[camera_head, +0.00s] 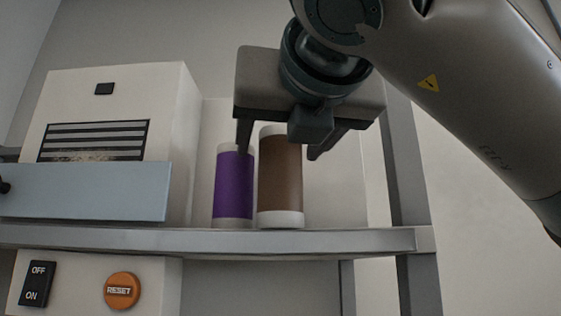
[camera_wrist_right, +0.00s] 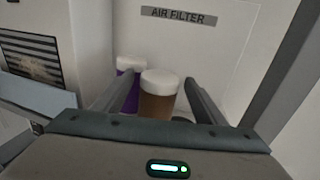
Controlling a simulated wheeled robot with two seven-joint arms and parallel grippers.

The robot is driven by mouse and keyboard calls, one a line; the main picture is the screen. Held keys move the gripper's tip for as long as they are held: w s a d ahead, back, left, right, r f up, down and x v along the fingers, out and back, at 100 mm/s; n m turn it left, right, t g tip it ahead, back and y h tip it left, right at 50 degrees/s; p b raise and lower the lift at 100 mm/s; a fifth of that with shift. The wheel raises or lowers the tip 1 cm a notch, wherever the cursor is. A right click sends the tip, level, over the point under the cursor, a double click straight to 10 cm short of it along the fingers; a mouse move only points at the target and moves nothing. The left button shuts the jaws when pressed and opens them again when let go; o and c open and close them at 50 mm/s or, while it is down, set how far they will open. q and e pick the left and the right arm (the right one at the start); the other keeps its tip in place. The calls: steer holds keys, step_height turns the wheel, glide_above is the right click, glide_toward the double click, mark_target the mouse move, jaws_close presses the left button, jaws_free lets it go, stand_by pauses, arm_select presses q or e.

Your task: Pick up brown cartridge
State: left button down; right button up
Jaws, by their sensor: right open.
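The brown cartridge (camera_head: 281,178) stands upright on the shelf, with white ends. It also shows in the right wrist view (camera_wrist_right: 158,101). My right gripper (camera_head: 279,152) is open, its fingers reaching down on either side of the brown cartridge's upper part. In the right wrist view the cartridge is between the two fingers (camera_wrist_right: 160,100), with no clear grip on it. The left finger passes in front of the top of the purple cartridge (camera_head: 234,186), which stands just left of the brown one. My left gripper is out of view.
The shelf (camera_head: 340,241) ends at a grey post on the right. A white machine (camera_head: 184,120) with a vent and a pale blue flap (camera_head: 85,191) stands left of the cartridges. Below are an OFF/ON switch (camera_head: 37,284) and an orange RESET button (camera_head: 122,290). An AIR FILTER label (camera_wrist_right: 179,16) is behind.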

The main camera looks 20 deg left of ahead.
steer(key=shift+w+a, duration=0.1)
stand_by(0.4)
steer(key=c, duration=1.3)
steer(key=shift+r, duration=0.15)
steer(key=shift+r+b, duration=0.35)
steer(key=shift+r, duration=0.2)
steer(key=shift+r+b, duration=0.9)
steer(key=shift+r, duration=3.45)
